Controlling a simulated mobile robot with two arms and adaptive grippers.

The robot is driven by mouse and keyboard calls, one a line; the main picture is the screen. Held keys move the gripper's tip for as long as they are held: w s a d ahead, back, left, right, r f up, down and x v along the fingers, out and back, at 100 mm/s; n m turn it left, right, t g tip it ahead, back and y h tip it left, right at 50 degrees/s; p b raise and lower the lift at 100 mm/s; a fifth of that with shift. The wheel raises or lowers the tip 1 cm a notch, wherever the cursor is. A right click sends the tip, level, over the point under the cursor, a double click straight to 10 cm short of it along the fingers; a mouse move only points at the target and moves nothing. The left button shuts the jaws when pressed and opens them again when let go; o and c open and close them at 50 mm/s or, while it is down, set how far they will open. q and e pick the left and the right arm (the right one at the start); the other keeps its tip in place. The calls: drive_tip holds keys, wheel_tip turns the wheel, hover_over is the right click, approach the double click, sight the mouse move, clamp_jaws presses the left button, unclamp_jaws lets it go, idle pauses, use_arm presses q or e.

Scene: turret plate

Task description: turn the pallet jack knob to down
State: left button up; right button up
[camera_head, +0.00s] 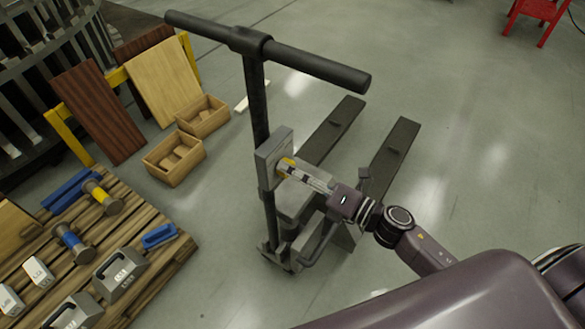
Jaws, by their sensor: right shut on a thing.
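The pallet jack stands on the grey floor, with its black T-shaped handle (310,67) at the top and two dark forks (391,150) reaching away behind. A grey box (268,156) is fixed on its upright post. A small yellow knob (286,165) sits on the face of this box. My right gripper (291,171) reaches in from the right and is shut on the knob. The fingers cover part of the knob, so I cannot tell its setting. My left gripper is not in view.
A wooden pallet (165,255) at lower left carries dumbbells and grey weights. Two wooden crates (172,172) and leaning boards (163,82) stand behind it. A red stool (538,12) is at far upper right. The floor to the right is clear.

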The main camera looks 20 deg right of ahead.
drive_tip(key=shift+m+p, duration=4.15)
drive_tip(key=shift+m, duration=4.75)
drive_tip(key=o, duration=1.2)
drive_tip(key=shift+c, duration=0.2)
